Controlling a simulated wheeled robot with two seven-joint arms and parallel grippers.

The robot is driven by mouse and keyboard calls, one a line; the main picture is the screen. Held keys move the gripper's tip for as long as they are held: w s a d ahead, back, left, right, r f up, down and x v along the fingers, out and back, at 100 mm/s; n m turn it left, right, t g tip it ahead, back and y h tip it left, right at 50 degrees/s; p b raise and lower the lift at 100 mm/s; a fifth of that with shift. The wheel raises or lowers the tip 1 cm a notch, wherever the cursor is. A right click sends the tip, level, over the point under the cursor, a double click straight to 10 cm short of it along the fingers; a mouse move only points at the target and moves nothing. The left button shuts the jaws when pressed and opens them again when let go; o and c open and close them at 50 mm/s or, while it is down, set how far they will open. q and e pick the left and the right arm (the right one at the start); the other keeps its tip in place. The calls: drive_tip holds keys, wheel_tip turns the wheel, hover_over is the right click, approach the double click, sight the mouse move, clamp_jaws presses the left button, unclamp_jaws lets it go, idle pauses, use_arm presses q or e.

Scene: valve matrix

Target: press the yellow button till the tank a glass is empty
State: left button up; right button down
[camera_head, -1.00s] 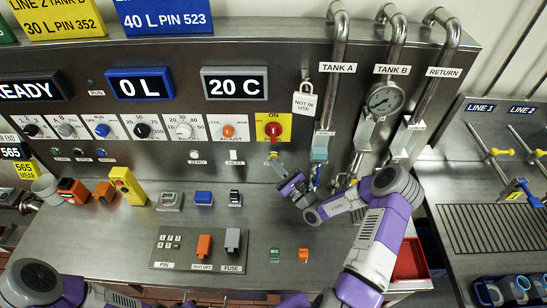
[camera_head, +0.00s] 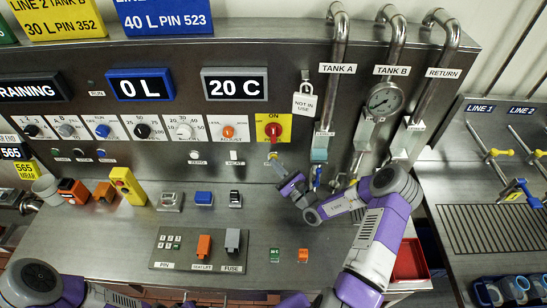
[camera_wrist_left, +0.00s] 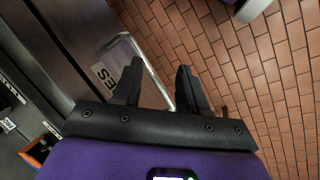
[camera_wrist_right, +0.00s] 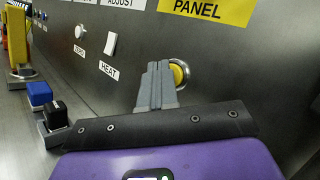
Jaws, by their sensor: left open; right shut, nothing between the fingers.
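The yellow button (camera_wrist_right: 181,73) sits in a round metal ring under a yellow panel label in the right wrist view. My right gripper (camera_wrist_right: 160,68) is shut and empty, its tips overlapping the button's left side. I cannot tell whether they touch it. In the head view this gripper (camera_head: 274,168) is at the panel below the red switch and hides most of the button. My left gripper (camera_wrist_left: 155,85) is open and empty above brick floor.
A blue-framed display (camera_head: 140,86) reads 0 L; the dark display (camera_head: 35,89) at the left edge shows "RAINING", cut off. The TANK B gauge (camera_head: 383,100) is right of my right gripper. A keypad plate (camera_head: 200,249) lies on the worktop.

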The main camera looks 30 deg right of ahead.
drive_tip(key=shift+s+a, duration=0.3)
drive_tip(key=shift+s, duration=0.25)
drive_tip(key=s+a, duration=0.1)
drive_tip(key=s+p, duration=0.1)
drive_tip(key=s, duration=0.1)
drive_tip(key=s+a+p, duration=0.1)
drive_tip(key=shift+s+a, duration=0.15)
drive_tip(key=shift+a, duration=0.15)
idle(0.8)
